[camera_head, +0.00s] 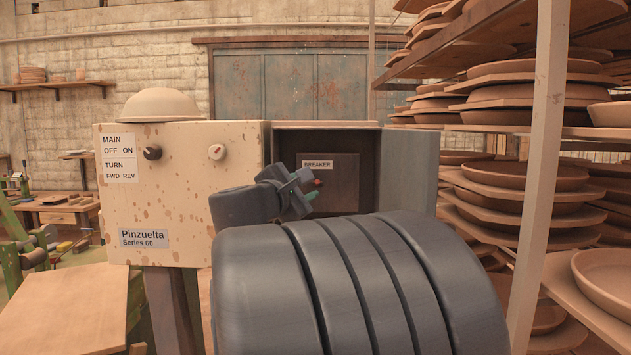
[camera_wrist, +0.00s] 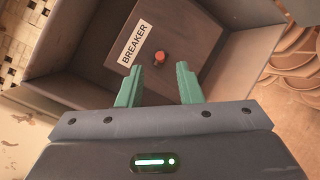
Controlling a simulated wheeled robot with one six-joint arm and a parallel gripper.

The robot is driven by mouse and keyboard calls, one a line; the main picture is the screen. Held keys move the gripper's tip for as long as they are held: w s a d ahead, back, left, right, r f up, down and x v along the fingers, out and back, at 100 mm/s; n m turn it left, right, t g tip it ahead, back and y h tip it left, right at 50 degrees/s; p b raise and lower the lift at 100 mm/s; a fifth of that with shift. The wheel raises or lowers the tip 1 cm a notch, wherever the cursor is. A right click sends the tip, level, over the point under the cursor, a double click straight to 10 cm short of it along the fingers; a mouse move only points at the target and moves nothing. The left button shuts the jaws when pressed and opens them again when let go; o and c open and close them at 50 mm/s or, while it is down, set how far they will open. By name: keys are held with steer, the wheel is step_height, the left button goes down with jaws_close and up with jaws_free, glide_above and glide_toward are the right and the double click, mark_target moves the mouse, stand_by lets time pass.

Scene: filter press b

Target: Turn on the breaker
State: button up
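The breaker is a dark panel (camera_head: 335,185) with a white BREAKER label inside an open box (camera_head: 410,165) on the right side of the machine. In the wrist view the breaker's small orange-red switch (camera_wrist: 159,57) sits below the label (camera_wrist: 133,44). It also shows as a red spot in the head view (camera_head: 317,182). My gripper (camera_wrist: 160,82) is open, its two green fingers apart and empty, with the switch beyond and roughly between the tips. In the head view my gripper (camera_head: 308,186) is at the box opening, partly hidden by my arm. I cannot tell whether it touches anything.
The cream machine body (camera_head: 185,200) with a MAIN knob (camera_head: 152,152) and a second knob (camera_head: 217,152) stands left. The box's side walls (camera_wrist: 70,60) surround the panel. Shelves of clay dishes (camera_head: 520,180) stand close on the right. A wooden board (camera_head: 65,310) is at front left.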

mark_target(315, 183)
steer(key=x, duration=0.5)
steer(key=shift+p, duration=0.35)
steer(key=shift+s, duration=0.1)
jaws_close()
